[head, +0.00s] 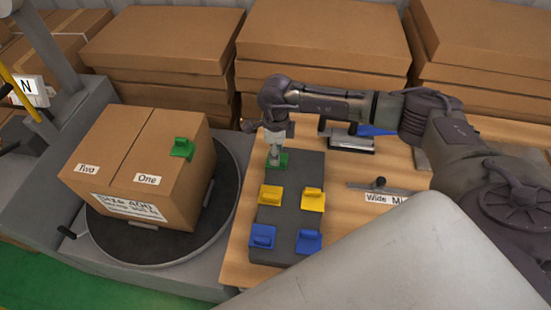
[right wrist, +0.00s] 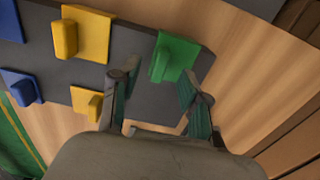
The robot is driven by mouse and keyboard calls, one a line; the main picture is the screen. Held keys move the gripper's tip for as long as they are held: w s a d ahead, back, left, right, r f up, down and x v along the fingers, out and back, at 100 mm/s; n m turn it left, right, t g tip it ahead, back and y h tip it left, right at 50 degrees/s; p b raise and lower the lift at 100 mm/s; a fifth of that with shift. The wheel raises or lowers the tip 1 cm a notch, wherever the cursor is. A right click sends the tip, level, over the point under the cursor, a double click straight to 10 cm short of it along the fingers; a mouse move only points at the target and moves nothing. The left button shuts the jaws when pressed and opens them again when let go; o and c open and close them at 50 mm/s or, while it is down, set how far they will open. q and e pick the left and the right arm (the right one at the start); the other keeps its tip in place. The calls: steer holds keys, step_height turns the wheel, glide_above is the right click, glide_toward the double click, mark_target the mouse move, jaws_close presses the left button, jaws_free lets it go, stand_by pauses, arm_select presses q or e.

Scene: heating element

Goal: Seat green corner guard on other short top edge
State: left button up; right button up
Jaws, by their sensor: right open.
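A green corner guard (head: 283,162) sits at the far end of the dark grey holder block (head: 287,225). It also shows in the right wrist view (right wrist: 173,57), with its raised tab near and between my finger ends. My right gripper (head: 274,153) is open and points down over this guard. In the right wrist view, the fingers (right wrist: 158,80) stand apart with no clear contact. The cardboard box (head: 125,175) stands on a round dark turntable. A second green guard (head: 182,149) sits on the box's right top edge. My left gripper is not in view.
Two yellow guards (head: 270,195) and two blue guards (head: 262,236) sit on the holder block. A tool with a blue handle (head: 372,131) and a labelled tool (head: 381,186) lie on the wooden table to the right. Stacked cardboard (head: 325,40) lines the back.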

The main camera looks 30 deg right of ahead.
mark_target(283, 157)
steer(key=shift+f+p, duration=0.45)
steer(key=shift+f, duration=1.4)
steer(key=shift+d, duration=0.1)
jaws_close()
steer(key=shift+w, duration=0.1)
steer(key=shift+r, duration=0.15)
